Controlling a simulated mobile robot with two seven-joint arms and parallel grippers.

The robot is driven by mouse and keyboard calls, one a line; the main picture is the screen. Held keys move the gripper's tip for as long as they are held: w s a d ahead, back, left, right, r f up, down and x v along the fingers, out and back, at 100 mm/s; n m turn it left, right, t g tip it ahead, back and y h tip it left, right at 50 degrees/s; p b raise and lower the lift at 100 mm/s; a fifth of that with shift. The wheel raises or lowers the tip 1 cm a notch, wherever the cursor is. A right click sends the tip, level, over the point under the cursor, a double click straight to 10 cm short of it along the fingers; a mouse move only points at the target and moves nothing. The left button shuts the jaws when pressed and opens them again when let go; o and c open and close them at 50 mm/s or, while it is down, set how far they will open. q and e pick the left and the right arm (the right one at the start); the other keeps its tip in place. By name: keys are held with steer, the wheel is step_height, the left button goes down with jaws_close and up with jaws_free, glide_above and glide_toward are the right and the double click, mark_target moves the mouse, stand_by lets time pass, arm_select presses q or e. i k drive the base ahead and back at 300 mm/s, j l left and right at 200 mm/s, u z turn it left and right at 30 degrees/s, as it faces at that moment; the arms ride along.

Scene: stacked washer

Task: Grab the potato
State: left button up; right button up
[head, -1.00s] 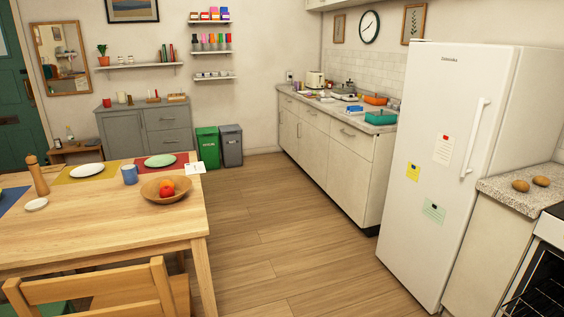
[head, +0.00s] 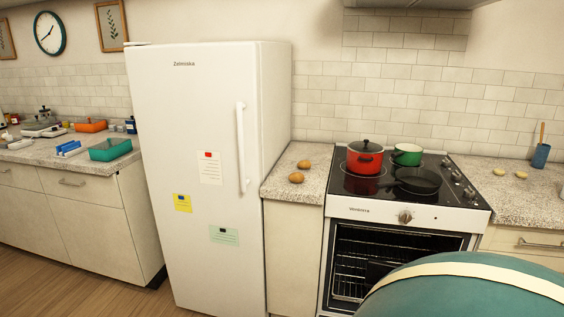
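Two small brown potatoes lie on the speckled counter between the fridge and the stove. The nearer potato (head: 296,178) is a little left of and in front of the farther potato (head: 304,164). Nothing touches them. Neither of my grippers shows in the head view, so I cannot see whether they are open or shut.
A tall white fridge (head: 195,140) stands left of the potatoes. Right of them is a stove (head: 400,209) with a red pot (head: 363,160), a green pot (head: 407,154) and a dark pan (head: 417,181). A teal rounded thing (head: 450,295) fills the lower right foreground.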

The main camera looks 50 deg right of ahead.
mark_target(304, 164)
steer(key=i+z, duration=0.4)
steer(key=i+j+z, duration=0.15)
steer(key=i+z, duration=0.25)
steer(key=i+j+z, duration=0.2)
steer(key=z, duration=0.15)
steer(key=i+z, duration=0.25)
steer(key=z, duration=0.25)
steer(key=i+j+z, duration=0.2)
steer(key=z, duration=0.3)
steer(key=i+j+z, duration=0.2)
steer(key=z, duration=0.3)
